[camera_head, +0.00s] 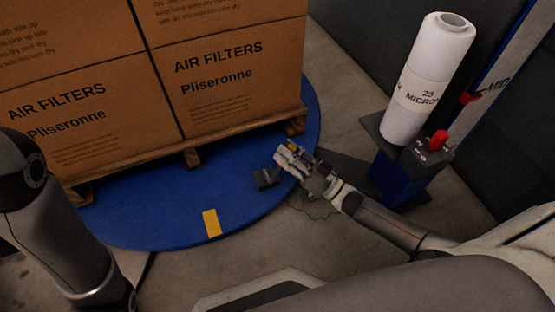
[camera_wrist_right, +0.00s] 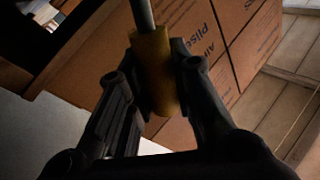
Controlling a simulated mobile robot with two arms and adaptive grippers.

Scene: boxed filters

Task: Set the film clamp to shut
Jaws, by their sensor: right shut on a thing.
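My right gripper (camera_head: 287,153) reaches low over the right part of the blue turntable. It is shut on a yellow handle (camera_wrist_right: 154,75), which has a grey rod (camera_wrist_right: 143,14) running out of its upper end in the right wrist view. The handle seems to belong to the film clamp. A small dark block (camera_head: 265,179), perhaps the clamp's body, sits on the turntable just below the gripper in the head view. The gripper hides the joint between them, so I cannot tell the clamp's setting. My left arm shows at the left edge, its gripper out of view.
Stacked air filter boxes (camera_head: 215,70) stand on a wooden pallet (camera_head: 190,150) on the blue turntable (camera_head: 160,205). A white film roll (camera_head: 430,75) stands at right beside a control box with a red knob (camera_head: 439,138). Bare floor lies in front.

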